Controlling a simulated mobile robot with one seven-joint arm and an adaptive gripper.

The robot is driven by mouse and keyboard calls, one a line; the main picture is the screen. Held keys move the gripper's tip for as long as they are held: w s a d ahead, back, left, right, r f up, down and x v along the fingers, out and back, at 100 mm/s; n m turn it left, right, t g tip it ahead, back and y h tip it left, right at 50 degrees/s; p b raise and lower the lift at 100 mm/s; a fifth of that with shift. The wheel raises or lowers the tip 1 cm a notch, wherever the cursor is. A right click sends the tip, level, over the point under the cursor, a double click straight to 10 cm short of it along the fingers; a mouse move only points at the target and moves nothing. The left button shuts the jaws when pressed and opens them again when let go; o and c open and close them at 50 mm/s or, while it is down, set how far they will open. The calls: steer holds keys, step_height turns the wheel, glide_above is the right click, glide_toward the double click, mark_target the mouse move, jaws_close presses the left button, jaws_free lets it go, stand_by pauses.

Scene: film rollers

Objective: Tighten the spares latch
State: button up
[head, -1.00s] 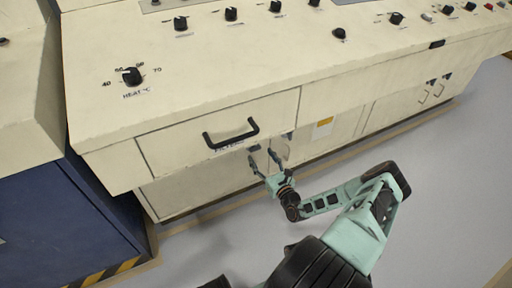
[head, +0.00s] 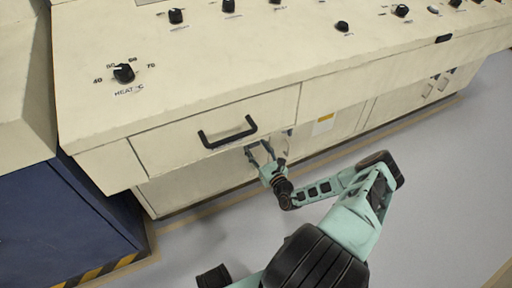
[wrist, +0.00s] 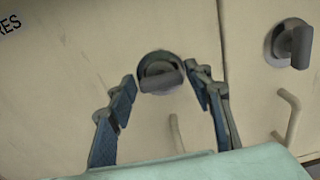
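In the wrist view, a door carries a label ending in "RES" (wrist: 9,25) at the upper left. On this door is a grey round latch (wrist: 160,73) with a bar lying nearly crosswise, slightly tilted. My gripper (head: 259,149) is in front of the lower doors, below the black drawer handle, in the head view. In the wrist view its two fingers stand apart on the left and right of the latch, open, with the latch between the tips. I cannot tell whether either finger touches it. In the head view the fingers largely hide the latch.
A second latch (wrist: 290,43), its bar nearly upright, is on the neighbouring door to the right. Pale pull handles (wrist: 289,118) sit below the latches. A drawer with a black handle (head: 228,132) is above my gripper. Floor (head: 440,190) at the right is clear.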

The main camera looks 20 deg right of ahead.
steer(key=c, duration=0.7)
steer(key=shift+c, duration=0.2)
steer(key=shift+m, duration=0.3)
steer(key=m, duration=0.6)
steer(key=shift+d, duration=0.15)
steer(key=m+b, duration=0.1)
steer(key=m, duration=0.4)
steer(key=shift+f+m, duration=0.15)
steer(key=shift+m, duration=0.15)
steer(key=m, duration=0.4)
steer(key=shift+m+b, duration=0.35)
steer(key=shift+m, duration=0.05)
